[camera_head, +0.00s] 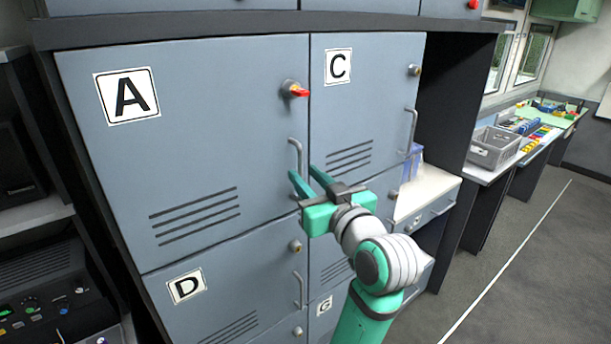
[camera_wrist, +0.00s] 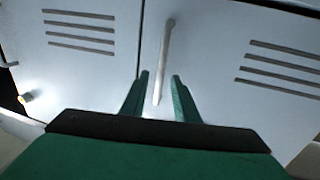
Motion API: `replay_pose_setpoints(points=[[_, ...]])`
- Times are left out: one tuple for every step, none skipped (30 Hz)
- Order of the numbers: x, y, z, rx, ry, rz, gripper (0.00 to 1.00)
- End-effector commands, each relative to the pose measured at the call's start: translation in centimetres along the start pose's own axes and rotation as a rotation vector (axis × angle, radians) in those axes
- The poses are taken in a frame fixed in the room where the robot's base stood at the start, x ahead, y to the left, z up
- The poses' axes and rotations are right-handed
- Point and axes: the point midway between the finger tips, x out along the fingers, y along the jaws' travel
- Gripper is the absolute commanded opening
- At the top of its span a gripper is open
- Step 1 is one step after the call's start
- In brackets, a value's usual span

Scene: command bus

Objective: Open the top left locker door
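The top left locker door (camera_head: 220,140) is grey-blue, carries the letter A, and looks shut. A red-tipped knob (camera_head: 296,89) sits near its upper right edge. Its vertical bar handle (camera_head: 297,155) is at the lower right, and it also shows in the wrist view (camera_wrist: 165,60). My gripper (camera_head: 308,178) is open at the lower part of this handle. In the wrist view the handle's lower end lies between the two green fingers (camera_wrist: 160,85), with gaps on both sides. I cannot tell how deep the fingers reach around it.
Locker door C (camera_head: 370,105) adjoins on the right, with its own handle (camera_head: 412,130). Door D (camera_head: 225,290) is below. A white counter (camera_head: 428,190) and a grey basket (camera_head: 493,147) on a bench stand to the right. The floor (camera_head: 530,270) at the right is clear.

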Motion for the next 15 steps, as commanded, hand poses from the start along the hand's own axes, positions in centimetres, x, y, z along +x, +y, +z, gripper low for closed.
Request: replay_pose_setpoints(points=[[0.45, -0.07, 0.02, 0.000, -0.001, -0.002, 0.28], [0.62, -0.06, 0.03, 0.000, -0.001, -0.002, 0.28], [0.80, -0.04, 0.03, 0.000, -0.001, -0.001, 0.28], [0.89, -0.02, 0.02, -0.001, -0.001, 0.000, 0.28], [0.96, -0.01, 0.02, -0.001, -0.001, 0.000, 0.28], [1.02, 0.00, 0.01, -0.001, -0.001, 0.001, 0.28], [1.04, 0.00, 0.02, -0.001, 0.000, 0.001, 0.28], [1.05, 0.01, 0.01, -0.001, 0.000, 0.001, 0.28], [1.05, 0.01, 0.02, -0.001, 0.000, 0.001, 0.28], [1.05, 0.01, 0.02, -0.001, 0.000, 0.001, 0.28], [1.04, 0.01, 0.02, -0.001, 0.000, 0.001, 0.28], [1.04, 0.01, 0.02, -0.001, 0.000, 0.001, 0.28], [1.04, 0.00, 0.02, -0.001, 0.000, 0.001, 0.28], [1.03, 0.00, 0.03, -0.001, 0.000, 0.001, 0.21], [1.03, 0.00, 0.03, -0.001, 0.000, 0.001, 0.11]])
